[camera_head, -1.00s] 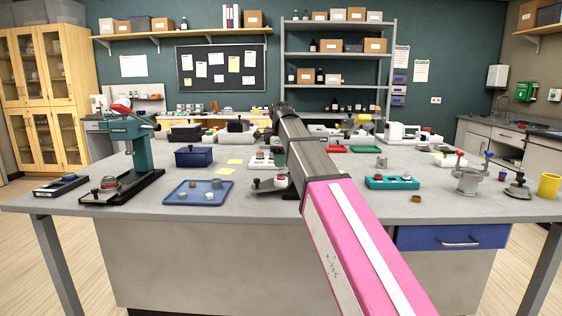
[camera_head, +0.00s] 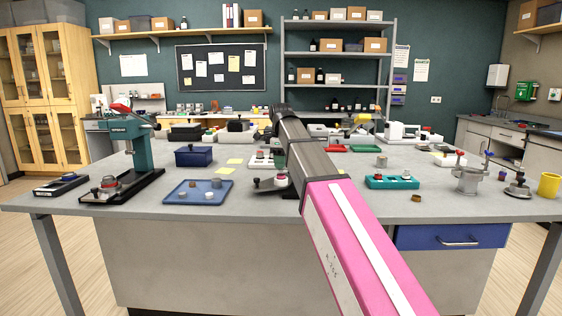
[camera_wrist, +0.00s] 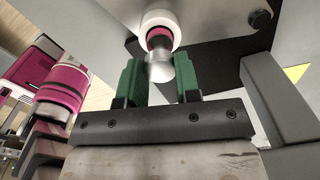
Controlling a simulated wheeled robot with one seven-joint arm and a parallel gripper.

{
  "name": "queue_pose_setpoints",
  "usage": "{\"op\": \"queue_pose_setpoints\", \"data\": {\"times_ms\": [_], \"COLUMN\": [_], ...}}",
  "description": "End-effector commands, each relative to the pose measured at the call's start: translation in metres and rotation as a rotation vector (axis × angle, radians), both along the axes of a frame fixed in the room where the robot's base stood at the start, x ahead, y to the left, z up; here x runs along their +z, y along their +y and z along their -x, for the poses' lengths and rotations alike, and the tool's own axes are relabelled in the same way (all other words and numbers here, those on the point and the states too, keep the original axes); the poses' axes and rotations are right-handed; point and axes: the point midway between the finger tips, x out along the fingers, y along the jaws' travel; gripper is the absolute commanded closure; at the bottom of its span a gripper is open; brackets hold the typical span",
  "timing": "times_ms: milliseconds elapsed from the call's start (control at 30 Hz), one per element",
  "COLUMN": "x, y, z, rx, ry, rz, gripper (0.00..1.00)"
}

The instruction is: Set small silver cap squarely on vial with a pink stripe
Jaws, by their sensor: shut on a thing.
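The small silver cap (camera_wrist: 160,70) sits between the green fingertips of my gripper (camera_wrist: 159,82) in the wrist view, and the gripper is shut on it. The vial with a pink stripe (camera_wrist: 158,41) shows just beyond the cap, with a white ring around it. The cap overlaps the vial's near part in this view, and I cannot tell whether they touch. In the head view my gripper (camera_head: 279,158) is above the fixture, and the vial (camera_head: 282,179) shows white and pink just below it. My arm hides part of the fixture.
The dark-knobbed fixture (camera_head: 266,185) stands on the grey bench. A blue tray (camera_head: 172,198) with several small caps lies to its left, near a green press (camera_head: 144,150). A teal rack (camera_head: 375,184) stands to the right.

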Motion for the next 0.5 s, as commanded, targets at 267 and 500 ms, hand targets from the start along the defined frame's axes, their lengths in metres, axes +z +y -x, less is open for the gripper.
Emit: {"op": "queue_pose_setpoints", "data": {"times_ms": [267, 500], "x": [-0.006, -0.011], "y": [0.0, 0.0], "z": [0.0, 0.0], "rx": [0.0, 0.0], "ry": [0.0, 0.0], "rz": [0.0, 0.0], "gripper": [0.91, 0.91]}}
